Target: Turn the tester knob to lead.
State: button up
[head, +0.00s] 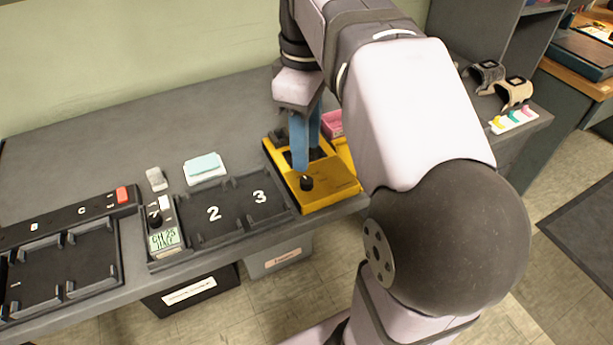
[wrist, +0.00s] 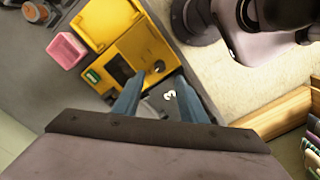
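The tester is a yellow case (head: 333,193) at the front edge of the grey bench, below my arm. Its black round knob (head: 306,183) has a small light mark on it; which setting it points to is too small to read. The tester also shows in the wrist view (wrist: 148,44), with its knob (wrist: 159,66), a dark window and a green label. My gripper (head: 306,157) has blue fingers and hangs over the tester, close to the knob. In the wrist view its fingers (wrist: 160,90) are apart with nothing between them; the knob lies ahead of the fingertips.
A black tray (head: 234,226) marked 2 and 3 adjoins the tester on the left. A small unit reading CH 25 (head: 163,238) and another black tray (head: 60,281) lie farther left. A pink box (head: 331,123) stands behind the tester. The back left of the bench is clear.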

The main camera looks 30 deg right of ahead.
aim_at(306, 180)
jog(key=shift+f+b, duration=1.2)
jog(key=shift+f, duration=2.45)
grip_shut()
